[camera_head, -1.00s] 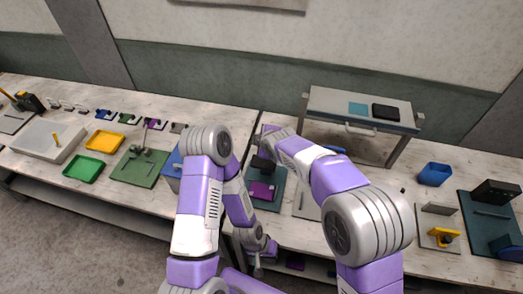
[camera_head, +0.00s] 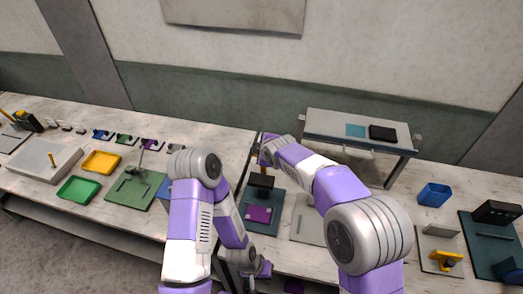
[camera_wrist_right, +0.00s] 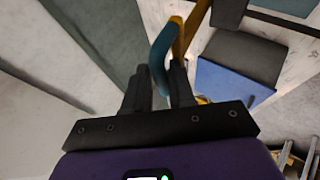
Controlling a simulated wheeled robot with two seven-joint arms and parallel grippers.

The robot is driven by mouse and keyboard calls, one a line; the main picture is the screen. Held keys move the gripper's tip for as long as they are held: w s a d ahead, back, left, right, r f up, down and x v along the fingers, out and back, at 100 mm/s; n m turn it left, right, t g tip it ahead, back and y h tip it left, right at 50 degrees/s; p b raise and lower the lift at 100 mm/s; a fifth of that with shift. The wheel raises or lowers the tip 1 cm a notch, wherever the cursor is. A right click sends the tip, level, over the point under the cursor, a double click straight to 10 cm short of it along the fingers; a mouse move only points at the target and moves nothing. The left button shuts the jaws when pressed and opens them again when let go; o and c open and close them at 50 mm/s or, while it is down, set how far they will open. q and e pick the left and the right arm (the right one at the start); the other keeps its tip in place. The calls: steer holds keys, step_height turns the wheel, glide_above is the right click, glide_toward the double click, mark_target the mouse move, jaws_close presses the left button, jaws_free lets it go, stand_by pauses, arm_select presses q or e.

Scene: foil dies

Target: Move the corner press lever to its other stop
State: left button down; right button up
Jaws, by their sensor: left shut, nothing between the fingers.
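In the right wrist view, a curved yellow and teal bar (camera_wrist_right: 164,55), which looks like the lever, runs down to my right gripper (camera_wrist_right: 160,80). The gripper's dark fingers stand apart on either side of the bar's lower end; I cannot tell if they touch it. In the head view, my right wrist is over a teal plate (camera_head: 280,199) with a black block (camera_head: 262,181) and a purple piece (camera_head: 259,214). The right fingertips are hidden there. My left gripper (camera_head: 262,270) is shut and empty, low near the table's front edge, partly hidden by my arm.
A blue block (camera_wrist_right: 222,82) with a dark top is beside the bar. A raised stand (camera_head: 345,125) is behind my right arm. A blue bin (camera_head: 434,194) and yellow fixture (camera_head: 446,260) are at right. Yellow (camera_head: 101,161) and green (camera_head: 78,190) trays are at left.

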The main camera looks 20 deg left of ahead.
steer(key=shift+o, duration=1.2)
steer(key=shift+w+d+f, duration=0.15)
steer(key=shift+f, duration=0.3)
steer(key=shift+s+d+r, duration=0.15)
steer(key=shift+s+r, duration=0.1)
steer(key=shift+r, duration=0.1)
steer(key=v, duration=0.2)
steer(key=b+v, duration=0.1)
steer(key=v, duration=0.4)
steer(key=shift+r+b, duration=0.3)
steer(key=shift+r, duration=0.05)
